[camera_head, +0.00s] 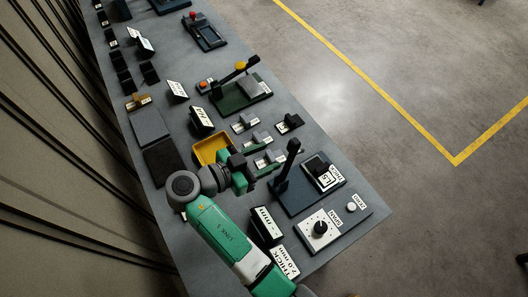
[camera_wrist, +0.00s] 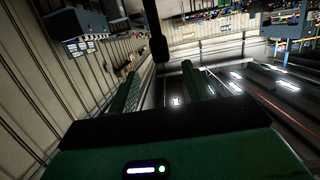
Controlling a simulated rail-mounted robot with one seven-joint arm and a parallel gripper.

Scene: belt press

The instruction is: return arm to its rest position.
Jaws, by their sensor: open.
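My green and grey arm (camera_head: 222,230) reaches up over the bench from the bottom in the head view. My gripper (camera_head: 256,167) is above the bench, between the yellow tray and the black lever, holding nothing that I can see. In the wrist view my gripper (camera_wrist: 158,75) shows two green fingers spread apart. A dark rod with a thicker end hangs between them in the picture; I cannot tell what it is.
The grey bench (camera_head: 172,68) carries a yellow tray (camera_head: 211,149), a black upright lever (camera_head: 287,165), a white dial plate (camera_head: 319,230) and a green lever press (camera_head: 240,95). Labelled black blocks stand near the arm. The floor at right is clear.

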